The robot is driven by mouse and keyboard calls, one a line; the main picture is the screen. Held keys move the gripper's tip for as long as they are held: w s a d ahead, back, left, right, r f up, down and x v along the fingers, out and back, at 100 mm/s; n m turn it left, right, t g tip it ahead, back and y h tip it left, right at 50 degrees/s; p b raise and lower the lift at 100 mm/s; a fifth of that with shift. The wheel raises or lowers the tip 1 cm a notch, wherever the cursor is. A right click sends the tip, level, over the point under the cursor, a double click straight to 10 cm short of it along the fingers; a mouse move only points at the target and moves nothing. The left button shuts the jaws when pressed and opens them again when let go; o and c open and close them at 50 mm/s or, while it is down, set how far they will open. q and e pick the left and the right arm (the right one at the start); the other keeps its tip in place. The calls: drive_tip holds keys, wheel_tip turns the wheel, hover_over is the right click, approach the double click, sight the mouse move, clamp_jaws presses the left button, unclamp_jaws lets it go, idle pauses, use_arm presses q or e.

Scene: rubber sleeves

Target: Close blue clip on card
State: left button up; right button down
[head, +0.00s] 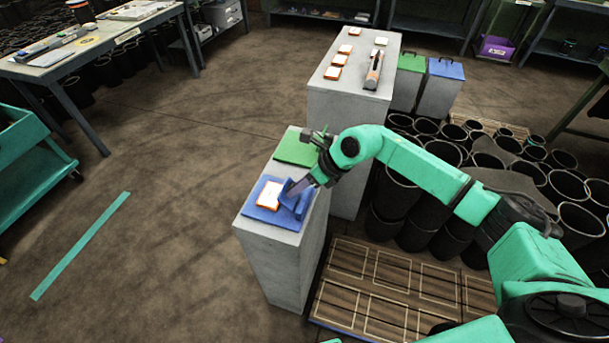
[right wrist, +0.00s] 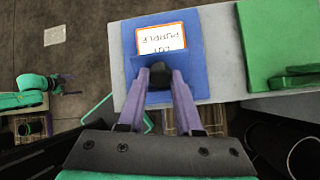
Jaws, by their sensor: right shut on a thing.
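The blue clip (head: 262,212) lies on top of a grey pedestal, with a raised blue part (head: 287,190) tilted up at its right side. A white card with an orange border (head: 269,195) lies flat on it. In the right wrist view the card (right wrist: 164,38) shows upside-down lettering on the blue clip (right wrist: 191,62). My right gripper (head: 311,180) is at the clip's right side, shut on a dark knob (right wrist: 159,76) at the blue clip; its purple fingers partly hide the contact. What seems to be my left arm (right wrist: 36,82) is small at the wrist view's left edge; its jaws are unclear.
A green clip (head: 297,147) lies on the same pedestal behind the blue one. A taller pedestal (head: 345,100) behind holds several cards and a tool. Black tubs (head: 390,196) crowd the right side beside a wooden pallet (head: 390,280). The floor at left is open.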

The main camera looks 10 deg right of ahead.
sight(284, 187)
drive_tip(key=shift+w+a+r+g+h, duration=0.15)
drive_tip(key=shift+w+a+g+h, duration=0.3)
drive_tip(key=shift+h, duration=0.35)
drive_tip(key=shift+w+a+f+g+h, duration=0.15)
drive_tip(key=shift+a+f+g+h, duration=0.25)
drive_tip(key=shift+h, duration=0.4)
drive_tip(key=h+b, duration=0.1)
drive_tip(key=a+g+h+b, duration=0.1)
drive_tip(key=shift+w+f+g+b, duration=0.25)
drive_tip(key=shift+w+f+b, duration=0.05)
drive_tip(key=shift+f+b, duration=0.05)
drive_tip(key=shift+w+a+f+g+h+b, duration=0.1)
drive_tip(key=shift+a+f+g+h+b, duration=0.1)
drive_tip(key=shift+g+h+b, duration=0.4)
drive_tip(key=shift+w+a+f+g+h+b, duration=0.1)
drive_tip(key=shift+a+g+h+b, duration=0.1)
drive_tip(key=shift+h+b, duration=0.7)
drive_tip(key=c, duration=0.6)
unclamp_jaws()
drive_tip(key=shift+r, duration=0.1)
